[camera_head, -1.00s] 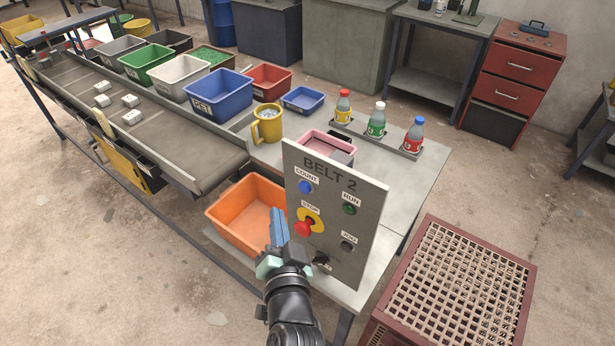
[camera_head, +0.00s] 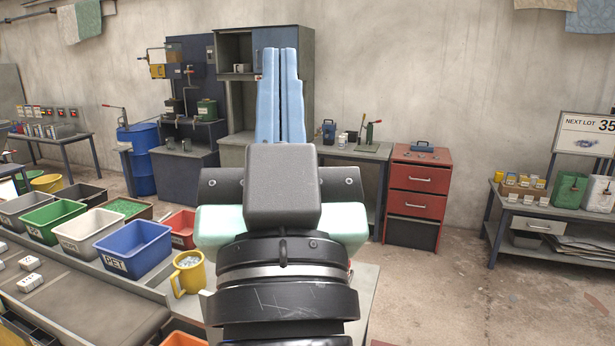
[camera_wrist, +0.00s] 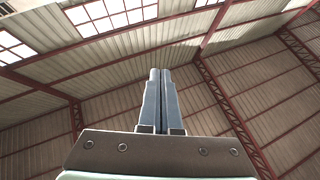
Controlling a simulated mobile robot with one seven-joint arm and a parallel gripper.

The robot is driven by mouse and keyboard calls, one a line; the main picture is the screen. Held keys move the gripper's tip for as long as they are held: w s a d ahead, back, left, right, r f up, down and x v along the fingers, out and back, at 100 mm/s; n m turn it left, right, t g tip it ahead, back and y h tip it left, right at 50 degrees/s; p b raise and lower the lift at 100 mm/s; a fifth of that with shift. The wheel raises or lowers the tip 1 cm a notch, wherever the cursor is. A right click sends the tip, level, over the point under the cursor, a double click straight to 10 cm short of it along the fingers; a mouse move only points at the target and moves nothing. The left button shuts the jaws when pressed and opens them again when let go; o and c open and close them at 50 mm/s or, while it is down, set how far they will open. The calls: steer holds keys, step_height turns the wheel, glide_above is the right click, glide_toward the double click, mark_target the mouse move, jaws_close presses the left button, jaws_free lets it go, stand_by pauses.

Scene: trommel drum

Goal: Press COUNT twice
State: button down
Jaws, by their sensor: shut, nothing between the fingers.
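My gripper (camera_head: 280,100) is raised upright in front of the head camera, its two blue fingers shut together with nothing between them. In the wrist view the gripper (camera_wrist: 160,98) points up at the roof and touches nothing. The BELT 2 panel with the COUNT button is not visible now; my arm and gripper cover the middle of the head view, and the wrist view shows only roof.
The blue PET bin (camera_head: 133,250) and a yellow mug (camera_head: 187,274) stand on the bench at left. A red drawer cabinet (camera_head: 414,198) stands behind. A shelf table (camera_head: 540,222) is at far right. Open floor lies at right.

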steer(key=s+d+r+t+h, duration=0.1)
steer(key=s+d+r, duration=0.1)
steer(key=s+r, duration=0.2)
steer(key=shift+h, duration=0.4)
steer(key=shift+f, duration=0.1)
stand_by(1.5)
